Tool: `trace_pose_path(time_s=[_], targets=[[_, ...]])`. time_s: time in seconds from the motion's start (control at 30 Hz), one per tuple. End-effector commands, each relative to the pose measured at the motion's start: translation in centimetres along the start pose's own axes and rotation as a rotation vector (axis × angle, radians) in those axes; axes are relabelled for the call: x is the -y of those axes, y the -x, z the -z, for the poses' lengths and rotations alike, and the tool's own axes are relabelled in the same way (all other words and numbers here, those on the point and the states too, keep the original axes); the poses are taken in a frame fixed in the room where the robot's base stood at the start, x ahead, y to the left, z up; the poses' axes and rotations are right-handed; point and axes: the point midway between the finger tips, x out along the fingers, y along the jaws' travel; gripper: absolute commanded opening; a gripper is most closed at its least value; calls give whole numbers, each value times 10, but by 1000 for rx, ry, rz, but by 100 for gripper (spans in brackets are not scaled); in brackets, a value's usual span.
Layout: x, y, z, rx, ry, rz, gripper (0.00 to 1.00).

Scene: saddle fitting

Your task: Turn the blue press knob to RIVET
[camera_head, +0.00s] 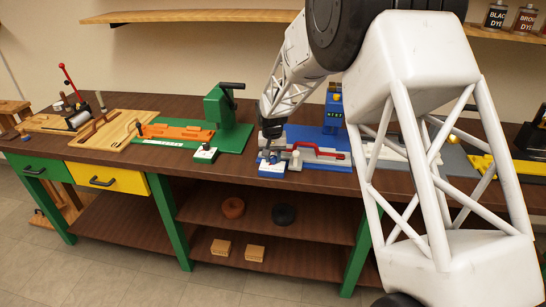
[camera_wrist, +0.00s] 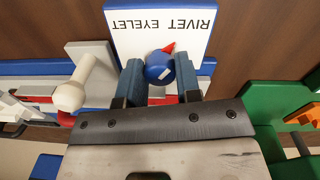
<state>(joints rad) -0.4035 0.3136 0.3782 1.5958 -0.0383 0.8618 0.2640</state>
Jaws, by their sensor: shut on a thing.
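The blue press knob (camera_wrist: 160,68) stands between the two fingertips of my gripper (camera_wrist: 161,74) in the wrist view, and my gripper is shut on it. A red pointer (camera_wrist: 169,48) sticks out of the knob, up and a little to the right. Behind it is a white label plate (camera_wrist: 135,44) with upside-down lettering, EYELET on the left and RIVET on the right. The pointer's tip lies below the gap between the words, leaning to the RIVET side. In the head view my gripper (camera_head: 270,148) is over this plate (camera_head: 272,171), and the knob is mostly hidden.
A blue press base (camera_head: 315,140) with a red handle (camera_head: 318,151) stands beside the plate. A green press (camera_head: 228,118) with its own white plate (camera_head: 203,154) stands to the left. A pale rounded post (camera_wrist: 70,95) is close left of my fingers.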

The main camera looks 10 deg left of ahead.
Motion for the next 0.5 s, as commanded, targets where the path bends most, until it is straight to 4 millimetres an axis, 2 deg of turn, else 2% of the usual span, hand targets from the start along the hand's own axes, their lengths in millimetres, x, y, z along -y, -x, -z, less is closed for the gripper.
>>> trace_pose_path(time_s=[0.37,0.4,0.5], targets=[[0,0,0,0,-6,0,8],[0,0,0,0,-6,0,34],[0,0,0,0,-6,0,50]])
